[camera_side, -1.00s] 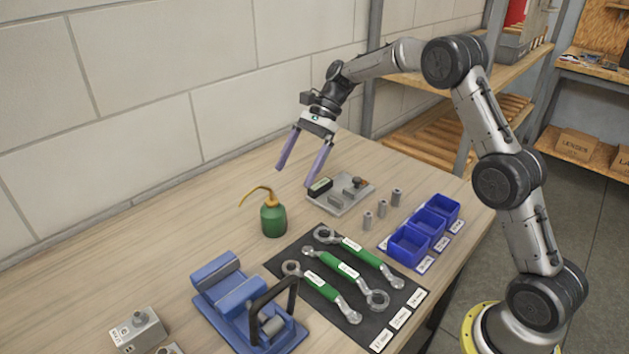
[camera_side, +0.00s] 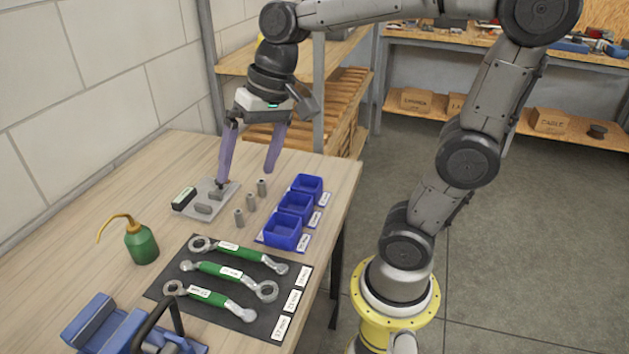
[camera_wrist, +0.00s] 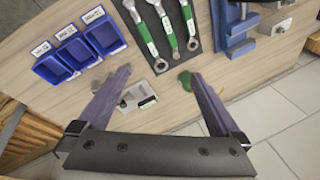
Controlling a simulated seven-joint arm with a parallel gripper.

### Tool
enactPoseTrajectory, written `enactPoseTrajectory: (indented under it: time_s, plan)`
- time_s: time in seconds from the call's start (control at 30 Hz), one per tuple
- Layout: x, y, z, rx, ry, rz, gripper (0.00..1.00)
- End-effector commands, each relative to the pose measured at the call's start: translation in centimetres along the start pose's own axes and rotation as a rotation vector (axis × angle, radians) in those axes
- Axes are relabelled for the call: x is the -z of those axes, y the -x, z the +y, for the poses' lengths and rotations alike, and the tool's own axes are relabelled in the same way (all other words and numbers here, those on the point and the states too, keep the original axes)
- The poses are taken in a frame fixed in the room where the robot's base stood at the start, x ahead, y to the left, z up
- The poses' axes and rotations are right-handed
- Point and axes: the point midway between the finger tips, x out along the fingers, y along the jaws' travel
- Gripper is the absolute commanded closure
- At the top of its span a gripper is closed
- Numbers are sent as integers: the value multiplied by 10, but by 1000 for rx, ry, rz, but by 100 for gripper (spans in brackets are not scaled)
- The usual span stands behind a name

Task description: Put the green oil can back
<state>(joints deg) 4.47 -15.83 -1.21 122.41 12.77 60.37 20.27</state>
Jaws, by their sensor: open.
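The green oil can (camera_side: 140,243) stands upright on the wooden bench, left of the black wrench mat, its thin brass spout pointing left. In the wrist view a green shape that looks like the can (camera_wrist: 184,80) shows near the right fingertip, partly covered. My gripper (camera_side: 246,176) is open and empty, with purple fingers pointing down at the far end of the bench. It is apart from the can, which lies nearer the camera and to the left. In the wrist view the spread fingers (camera_wrist: 158,74) have bench between them.
A grey plate with small blocks (camera_side: 222,205) lies near the left finger. Several small metal cylinders (camera_side: 262,188) stand beside it. Blue bins (camera_side: 283,233) line the bench's right edge. Green-handled wrenches (camera_side: 222,268) lie on the mat (camera_side: 165,283). A blue vise (camera_side: 92,320) is nearest.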

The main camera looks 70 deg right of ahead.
Motion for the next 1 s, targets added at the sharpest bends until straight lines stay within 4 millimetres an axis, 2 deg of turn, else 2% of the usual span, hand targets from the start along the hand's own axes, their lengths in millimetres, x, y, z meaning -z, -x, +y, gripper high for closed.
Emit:
enactPoseTrajectory:
  time_s: [0.03, 0.1, 0.2, 0.33, 0.53, 1.0]
  plan:
    - [-17, 5, 11, -9, 82, 43, 0]
    - [-35, 7, 26, -29, 195, 96, 0]
    - [-56, 7, 46, -57, 338, 163, 0]
    - [-73, 4, 64, -88, 474, 223, 0]
    - [-83, 1, 75, -110, 559, 259, 0]
    - [-82, 1, 75, -110, 558, 259, 0]
